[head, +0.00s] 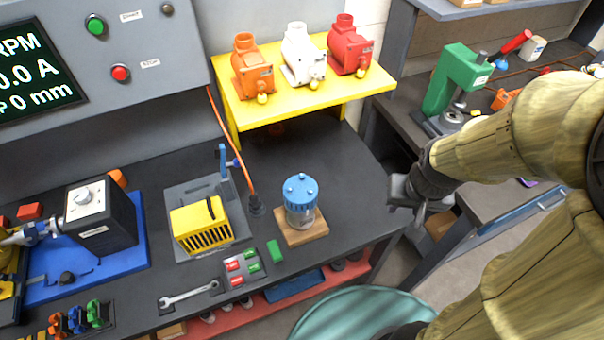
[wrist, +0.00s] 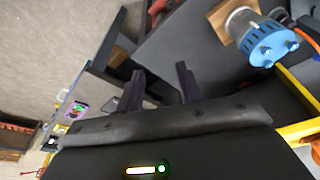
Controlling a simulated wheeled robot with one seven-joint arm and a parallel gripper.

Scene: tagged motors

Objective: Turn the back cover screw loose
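A motor with a blue cover (head: 299,188) stands upright on a wooden block (head: 301,234) on the dark bench. Its lower body (head: 300,217) looks pale. Small screw-like knobs show on the blue cover, which also appears at the upper right of the wrist view (wrist: 267,44). I cannot tell which of them is the back cover screw. My gripper (head: 406,204) is off the bench's right edge, to the right of the motor and apart from it. In the wrist view its two dark fingers (wrist: 160,84) stand apart with nothing between them.
A yellow shelf (head: 365,88) behind holds orange, white and red motors. Left of the blue-covered motor are a yellow slotted unit (head: 200,226), red and green tags (head: 243,267) and a wrench (head: 188,294). A second bench with a green press (head: 455,80) stands right. Bench surface right of the motor is clear.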

